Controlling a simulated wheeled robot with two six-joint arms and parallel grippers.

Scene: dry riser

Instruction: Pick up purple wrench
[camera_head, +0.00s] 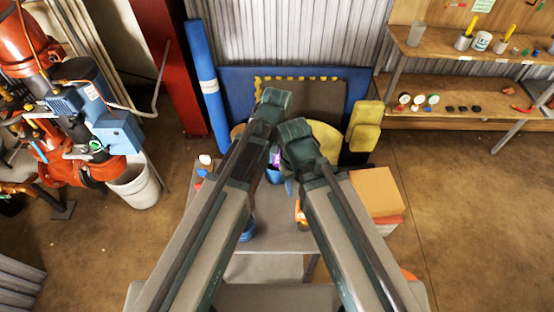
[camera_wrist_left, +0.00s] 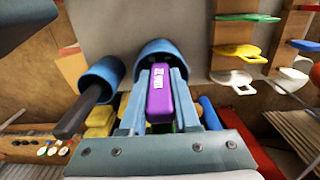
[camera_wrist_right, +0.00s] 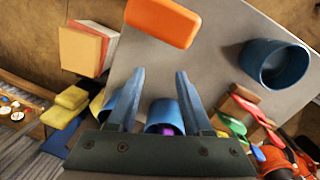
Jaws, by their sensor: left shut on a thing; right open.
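The purple wrench (camera_wrist_left: 158,92), with white lettering on it, is between the fingers of my left gripper (camera_wrist_left: 165,75), which is shut on it. A blue cup (camera_wrist_left: 165,47) is right behind the wrench; I cannot tell whether its lower end is inside. In the head view the purple wrench (camera_head: 275,158) shows small at my left gripper, above a blue cup (camera_head: 273,177). My right gripper (camera_wrist_right: 160,75) is open and empty over the grey table. The cup (camera_wrist_right: 165,113) with some purple (camera_wrist_right: 167,132) also shows beyond its fingers.
On the table (camera_wrist_right: 215,30) are an orange block (camera_wrist_right: 161,22), another blue cup (camera_wrist_right: 274,64) and a wooden rack with coloured tools (camera_wrist_left: 237,50). A blue cup with a dark-handled tool (camera_wrist_left: 82,108) stands nearby. Boxes (camera_head: 377,193) are stacked right of the table.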

